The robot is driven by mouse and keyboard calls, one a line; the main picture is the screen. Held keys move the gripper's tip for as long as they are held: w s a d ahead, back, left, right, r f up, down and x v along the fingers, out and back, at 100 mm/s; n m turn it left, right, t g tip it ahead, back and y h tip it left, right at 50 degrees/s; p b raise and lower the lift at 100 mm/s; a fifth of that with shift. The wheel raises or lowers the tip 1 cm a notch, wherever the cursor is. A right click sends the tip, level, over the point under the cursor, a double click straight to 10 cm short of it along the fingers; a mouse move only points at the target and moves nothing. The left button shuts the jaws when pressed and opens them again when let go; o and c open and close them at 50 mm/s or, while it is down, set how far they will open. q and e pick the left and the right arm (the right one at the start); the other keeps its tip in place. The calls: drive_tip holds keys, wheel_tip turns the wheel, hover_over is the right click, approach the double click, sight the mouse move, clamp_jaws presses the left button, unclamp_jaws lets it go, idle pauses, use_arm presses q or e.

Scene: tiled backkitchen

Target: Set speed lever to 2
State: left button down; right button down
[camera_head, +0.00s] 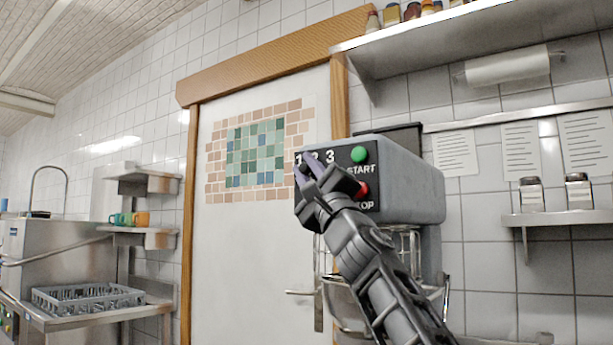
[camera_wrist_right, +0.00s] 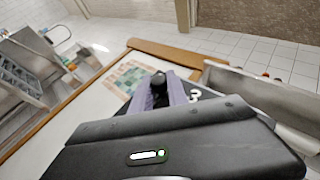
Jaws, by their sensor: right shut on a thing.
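The grey mixer head (camera_head: 408,185) carries a black control panel with the numbers 1, 2, 3 along its top. A green START button (camera_head: 359,154) and a red STOP button (camera_head: 362,189) sit on its right side. My right gripper (camera_head: 308,168) is at the left part of the panel, just under the numbers, and covers much of it. In the right wrist view its purple fingers (camera_wrist_right: 163,96) are shut around a dark round-ended knob (camera_wrist_right: 157,79), the speed lever. A 3 shows beside the fingers. Which number the lever points at cannot be told. My left gripper is not in view.
A white door (camera_head: 255,250) with a wooden frame stands behind the panel. A shelf (camera_head: 480,40) with jars runs above, and a small shelf (camera_head: 560,217) with two shakers is at right. A dish rack (camera_head: 88,297) is at far left.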

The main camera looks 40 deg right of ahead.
drive_tip(key=c, duration=1.3)
unclamp_jaws()
drive_tip(key=b+v, duration=0.6)
drive_tip(key=v, duration=0.1)
drive_tip(key=shift+s+f, duration=0.25)
drive_tip(key=shift+a, duration=0.1)
